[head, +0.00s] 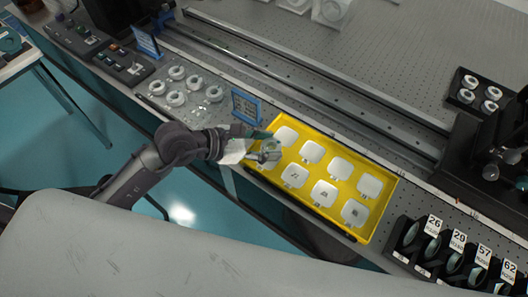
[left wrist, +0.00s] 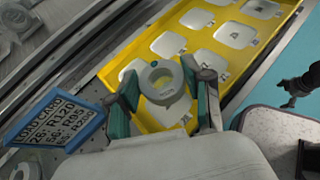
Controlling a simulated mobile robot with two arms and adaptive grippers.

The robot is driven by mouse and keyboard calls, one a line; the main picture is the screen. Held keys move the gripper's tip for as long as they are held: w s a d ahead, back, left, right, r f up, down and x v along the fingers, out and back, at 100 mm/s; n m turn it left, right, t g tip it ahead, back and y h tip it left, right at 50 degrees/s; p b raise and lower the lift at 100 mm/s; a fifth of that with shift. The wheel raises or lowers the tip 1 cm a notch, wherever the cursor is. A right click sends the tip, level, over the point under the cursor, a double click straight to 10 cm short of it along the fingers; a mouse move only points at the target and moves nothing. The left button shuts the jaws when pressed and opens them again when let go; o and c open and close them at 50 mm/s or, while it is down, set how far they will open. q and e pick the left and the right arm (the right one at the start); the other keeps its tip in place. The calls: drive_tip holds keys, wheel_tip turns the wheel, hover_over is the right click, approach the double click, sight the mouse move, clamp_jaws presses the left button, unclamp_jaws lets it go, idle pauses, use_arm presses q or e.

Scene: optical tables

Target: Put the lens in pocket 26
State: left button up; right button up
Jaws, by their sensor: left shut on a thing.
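My left gripper (head: 270,151) is over the near left end of the yellow tray. In the left wrist view its green-padded fingers (left wrist: 162,95) are shut on the lens (left wrist: 146,76), a ring-shaped mount with a hole. The lens is partly hidden by the gripper in the head view.
The yellow tray (head: 378,208) holds several white pads. A blue sign (head: 245,106) stands beside it. Loose rings (head: 176,99) lie at the left, and more rings (head: 468,96) sit on a black plate. The other rack tags include 29 (head: 458,241), 57 (head: 484,255) and 62 (head: 509,269).

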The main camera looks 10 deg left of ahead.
use_arm(q)
drive_tip(key=shift+w+a+f, duration=0.1)
drive_tip(key=shift+a+f, duration=0.15)
drive_tip(key=shift+a, duration=0.1)
drive_tip(key=shift+f, duration=2)
drive_tip(key=shift+f, duration=0.1)
drive_tip(key=o, duration=0.9)
